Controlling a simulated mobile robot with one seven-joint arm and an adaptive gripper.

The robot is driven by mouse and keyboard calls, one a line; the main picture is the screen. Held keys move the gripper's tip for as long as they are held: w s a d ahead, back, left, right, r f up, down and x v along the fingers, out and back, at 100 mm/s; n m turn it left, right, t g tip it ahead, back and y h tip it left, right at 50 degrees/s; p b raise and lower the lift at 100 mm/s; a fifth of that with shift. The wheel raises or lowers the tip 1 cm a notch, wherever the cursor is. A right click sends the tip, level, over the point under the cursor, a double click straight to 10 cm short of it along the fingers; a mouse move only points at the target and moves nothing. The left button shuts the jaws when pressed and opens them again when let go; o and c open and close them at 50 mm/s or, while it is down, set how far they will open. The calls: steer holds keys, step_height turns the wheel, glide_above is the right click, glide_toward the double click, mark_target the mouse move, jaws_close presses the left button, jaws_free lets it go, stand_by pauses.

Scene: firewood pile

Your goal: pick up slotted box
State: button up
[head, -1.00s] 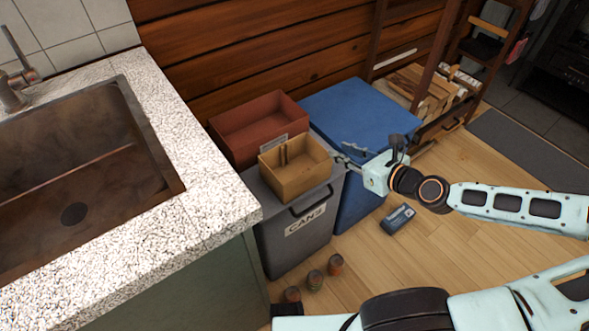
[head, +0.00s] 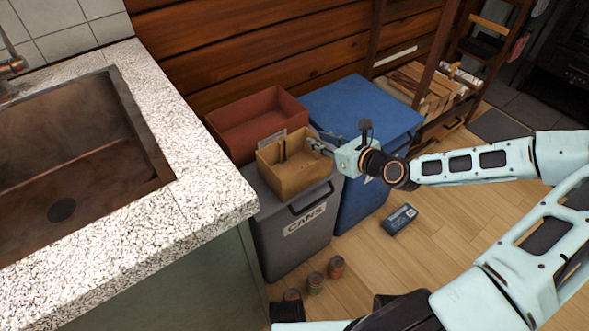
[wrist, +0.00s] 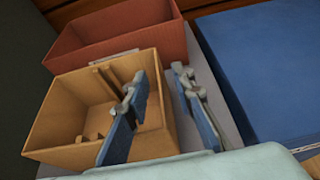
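The slotted box, an open tan box (head: 290,180) with upright slats inside, sits on the grey bin's lid in the head view. It also shows in the wrist view (wrist: 70,151). My gripper (head: 322,146) is at the box's right side in the head view. In the wrist view my gripper (wrist: 160,85) is open, its two blue-padded fingers apart. The left finger appears over the box's inside and the right finger outside, with the right wall between them. Contact with the wall cannot be told.
A red open box (head: 258,122) stands directly behind. The grey bin (head: 290,240) is labelled CANS. A blue bin (head: 355,105) stands to the right. The stone counter (head: 190,220) is at left.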

steer(key=shift+w+a+f, duration=0.2)
steer(key=shift+w+a, duration=0.1)
steer(key=shift+w, duration=0.1)
steer(key=shift+c, duration=0.3)
jaws_close()
